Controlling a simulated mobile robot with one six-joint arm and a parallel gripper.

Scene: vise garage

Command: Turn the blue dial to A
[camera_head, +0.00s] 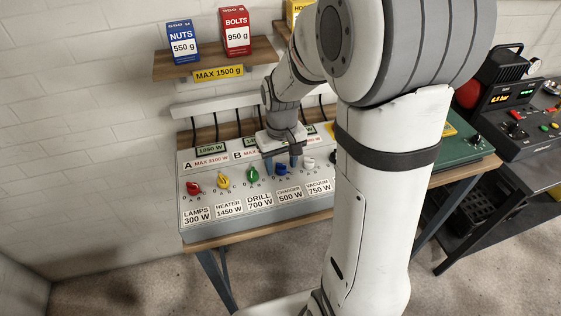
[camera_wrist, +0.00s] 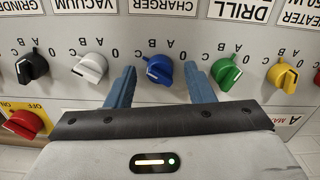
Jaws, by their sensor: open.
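The blue dial (camera_head: 281,169) is on the sloping grey panel (camera_head: 187,214), above the CHARGER 500 W label. In the wrist view, where the panel appears upside down, the blue dial (camera_wrist: 159,69) lies between my two blue-grey fingers. Its grip bar slants from upper left to lower right, with 0, A and B marked around it. I cannot tell for sure which mark it points to. My gripper (camera_wrist: 160,82) is open, one finger on each side of the dial with gaps visible. My gripper (camera_head: 281,163) is over the panel in the head view.
Green dial (camera_wrist: 225,72) and white dial (camera_wrist: 91,68) sit close beside my fingers. Yellow dial (camera_wrist: 282,75), black dial (camera_wrist: 32,66) and a red switch (camera_wrist: 24,124) are farther out. A shelf (camera_head: 215,62) with two boxes hangs above the panel.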

